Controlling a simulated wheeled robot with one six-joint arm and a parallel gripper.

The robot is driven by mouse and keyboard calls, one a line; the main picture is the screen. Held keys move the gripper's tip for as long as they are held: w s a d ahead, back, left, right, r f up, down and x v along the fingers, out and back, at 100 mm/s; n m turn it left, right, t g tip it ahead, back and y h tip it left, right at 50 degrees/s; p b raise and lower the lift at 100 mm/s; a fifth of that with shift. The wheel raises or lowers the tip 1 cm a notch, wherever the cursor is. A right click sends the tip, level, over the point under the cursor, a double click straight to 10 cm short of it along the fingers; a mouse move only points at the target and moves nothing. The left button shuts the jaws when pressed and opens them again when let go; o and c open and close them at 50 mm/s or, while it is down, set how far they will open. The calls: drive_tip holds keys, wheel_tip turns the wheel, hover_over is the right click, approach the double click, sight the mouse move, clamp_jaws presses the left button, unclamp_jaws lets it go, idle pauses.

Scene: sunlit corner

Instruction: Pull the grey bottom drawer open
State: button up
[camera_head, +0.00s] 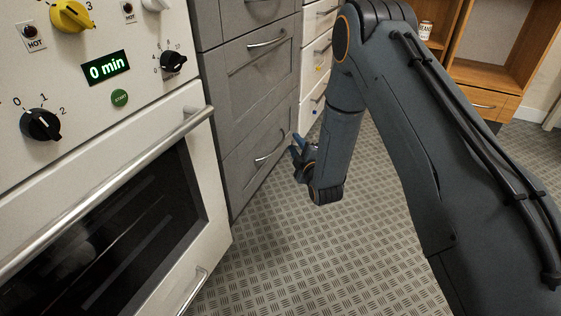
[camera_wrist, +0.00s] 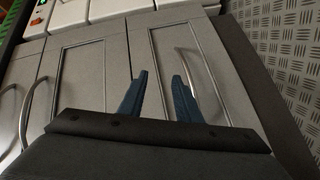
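The grey bottom drawer (camera_head: 245,172) is the lowest front in the grey cabinet in the head view and looks closed. Its curved metal handle (camera_head: 270,156) is on its front. In the wrist view the drawer front (camera_wrist: 163,50) is tilted on its side, with its handle (camera_wrist: 209,78) just right of my right finger. My gripper (camera_head: 297,147) is to the right of the handle in the head view. Its two blue fingers (camera_wrist: 160,75) are apart, with nothing seen between them. The handle is not between the fingertips; I cannot tell whether a finger touches it.
A white oven (camera_head: 215,215) with a bar handle (camera_head: 150,150) stands left of the cabinet. Other grey drawers (camera_head: 262,70) are above the bottom one. White drawers (camera_head: 313,55) and a wooden unit (camera_head: 480,75) stand beyond. The patterned floor (camera_head: 300,255) before the cabinet is clear.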

wheel_tip(320, 180, down, 8)
drive_tip(key=a+n+t+y+b, duration=0.2)
drive_tip(key=a+n+b, duration=0.1)
drive_tip(key=b, duration=0.2)
drive_tip(key=f+b+x, duration=0.1)
drive_tip(key=b+x, duration=0.3)
drive_tip(key=x, duration=0.3)
drive_tip(key=shift+r, duration=0.45)
drive_tip(key=shift+w+a, duration=0.15)
drive_tip(key=shift+c, duration=0.5)
clamp_jaws()
